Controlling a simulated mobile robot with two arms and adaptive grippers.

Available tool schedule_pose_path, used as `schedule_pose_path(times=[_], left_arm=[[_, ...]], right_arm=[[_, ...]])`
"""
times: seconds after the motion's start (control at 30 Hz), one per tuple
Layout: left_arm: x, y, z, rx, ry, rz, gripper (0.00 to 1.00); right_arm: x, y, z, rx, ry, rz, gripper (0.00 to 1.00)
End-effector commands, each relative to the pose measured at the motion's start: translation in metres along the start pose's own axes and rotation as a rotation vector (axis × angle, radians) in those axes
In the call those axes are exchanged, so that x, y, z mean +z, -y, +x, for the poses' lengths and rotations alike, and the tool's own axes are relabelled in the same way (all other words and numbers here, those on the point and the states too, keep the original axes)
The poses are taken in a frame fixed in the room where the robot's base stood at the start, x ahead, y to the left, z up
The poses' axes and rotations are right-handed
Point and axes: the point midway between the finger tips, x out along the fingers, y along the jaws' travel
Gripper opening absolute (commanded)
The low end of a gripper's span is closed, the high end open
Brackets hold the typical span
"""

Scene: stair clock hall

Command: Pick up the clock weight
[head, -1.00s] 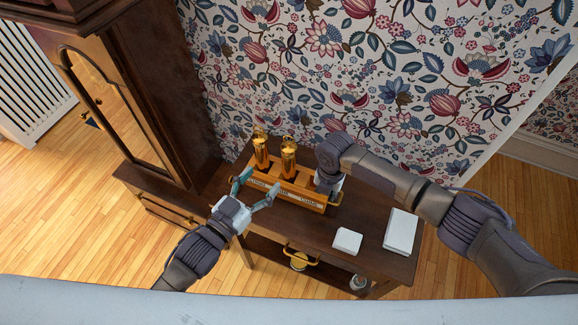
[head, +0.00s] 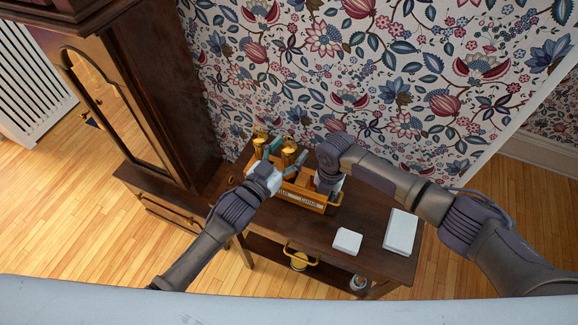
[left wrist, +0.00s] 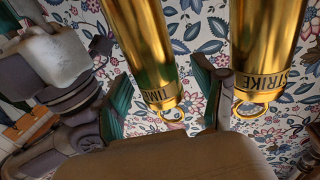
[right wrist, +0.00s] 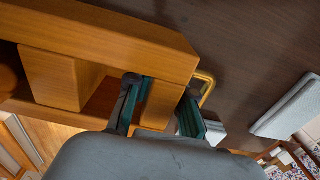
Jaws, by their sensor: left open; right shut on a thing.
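Two brass clock weights stand in a wooden rack (head: 318,208) on the table. The one labelled TIME (head: 289,150) is in the middle, and the one labelled STRIKE (head: 260,138) is to its left. My left gripper (head: 283,160) is open, its fingers on either side of the TIME weight. In the left wrist view the TIME weight (left wrist: 145,50) shows between the fingers and the STRIKE weight (left wrist: 262,50) beside them. My right gripper (right wrist: 158,108) is shut on the rack's end wall (right wrist: 160,100). The rack's right slot, labelled CHIME, is partly hidden by my right arm.
The dark table (head: 300,232) also holds a small white block (head: 347,241) and a larger white slab (head: 400,232) at right. A tall clock case (head: 150,90) stands left; the papered wall is close behind.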

Motion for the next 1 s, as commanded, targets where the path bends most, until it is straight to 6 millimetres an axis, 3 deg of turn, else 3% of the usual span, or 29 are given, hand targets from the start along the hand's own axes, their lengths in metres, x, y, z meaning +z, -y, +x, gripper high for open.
schedule_pose_path(times=[0.23,0.63,1.0], left_arm=[[-0.0001,-0.0002,0.0017,0.0,0.0,0.0,0.68],[0.0,0.0001,0.0014,0.0,0.0,0.0,0.02],[-0.0051,0.0001,0.0026,0.001,-0.011,0.0,0.0]], right_arm=[[0.0013,0.0003,-0.0007,0.0,0.002,0.001,0.0],[0.0014,0.0003,-0.0007,0.0,0.002,0.001,0.0],[0.0015,0.0004,-0.0011,0.0,0.003,0.001,0.0]])
